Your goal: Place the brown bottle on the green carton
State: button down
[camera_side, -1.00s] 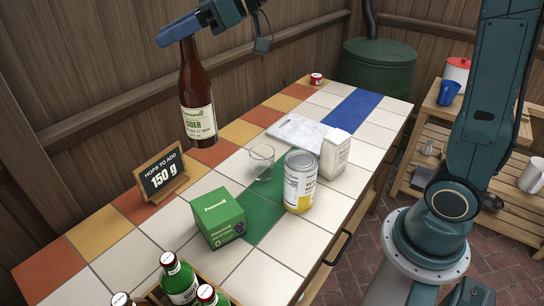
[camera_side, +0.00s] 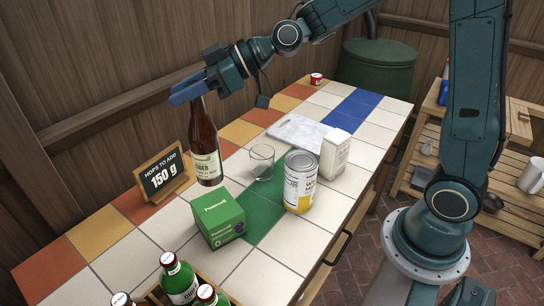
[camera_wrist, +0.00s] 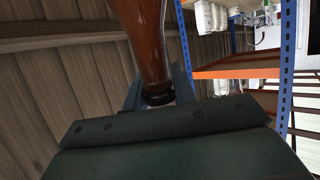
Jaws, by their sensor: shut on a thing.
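The brown bottle (camera_side: 204,145) has a pale label and hangs upright from my gripper (camera_side: 190,92), which is shut on its neck. In the wrist view the bottle (camera_wrist: 143,35) runs up from between the gripper's fingers (camera_wrist: 158,95). The green carton (camera_side: 219,216) is a small box on the tiled table, below and slightly right of the bottle in the side view. The bottle's base appears above and behind the carton, apart from it. The carton is not in the wrist view.
A chalkboard sign (camera_side: 162,176) reading 150 g stands left of the bottle. A glass (camera_side: 262,160), a tin (camera_side: 299,182), a white carton (camera_side: 334,154) and a marble board (camera_side: 298,131) stand to the right. Green bottles (camera_side: 180,279) sit in a crate at the front.

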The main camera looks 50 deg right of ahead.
aim_at(194, 133)
jog(key=shift+f, duration=2.55)
jog(key=shift+f, duration=2.15)
jog(key=c, duration=1.1)
grip_release()
jog(key=shift+f, duration=0.1)
jog(key=shift+c, duration=0.2)
jog(key=shift+r, duration=0.2)
jog(key=v, duration=1.2)
